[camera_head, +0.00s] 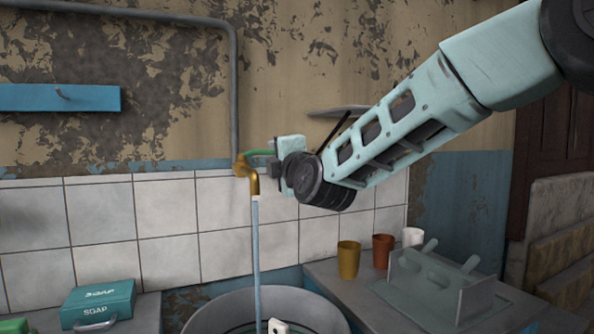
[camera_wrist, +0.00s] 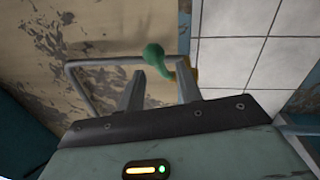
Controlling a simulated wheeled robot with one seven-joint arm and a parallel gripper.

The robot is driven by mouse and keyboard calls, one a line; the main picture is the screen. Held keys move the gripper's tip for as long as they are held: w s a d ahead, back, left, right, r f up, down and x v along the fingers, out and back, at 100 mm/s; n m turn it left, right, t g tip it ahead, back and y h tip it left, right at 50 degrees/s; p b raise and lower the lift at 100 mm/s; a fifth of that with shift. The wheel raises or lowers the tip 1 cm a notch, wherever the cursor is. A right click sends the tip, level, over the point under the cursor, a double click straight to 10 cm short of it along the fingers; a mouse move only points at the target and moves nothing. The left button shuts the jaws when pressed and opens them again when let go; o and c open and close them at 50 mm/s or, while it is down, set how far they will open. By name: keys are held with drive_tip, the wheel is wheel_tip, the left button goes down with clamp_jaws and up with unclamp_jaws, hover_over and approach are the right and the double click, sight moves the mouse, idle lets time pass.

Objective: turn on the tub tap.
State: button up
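The brass tap (camera_head: 253,184) is on the tiled wall over the tub (camera_head: 292,300). A pale blue stream of water (camera_head: 256,240) runs from its spout down into the tub. The tap's green handle (camera_wrist: 154,56) shows in the wrist view, between and just beyond my fingertips. My gripper (camera_head: 266,162) is at the tap from the right and hides part of the handle in the head view. In the wrist view, my gripper's fingers (camera_wrist: 160,82) are apart, with a gap on both sides of the handle. I cannot tell whether either finger touches it.
A grey pipe (camera_head: 234,90) runs down the wall to the tap. A teal soap box (camera_head: 98,303) sits at the left. A blue shelf (camera_head: 58,97) hangs above.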

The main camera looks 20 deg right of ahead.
drive_tip(key=s+d+f, duration=0.1)
drive_tip(key=s, duration=1.1)
drive_tip(key=shift+s+d+f+b, duration=0.3)
drive_tip(key=shift+s+d+f, duration=0.05)
drive_tip(key=shift+d+f, duration=0.05)
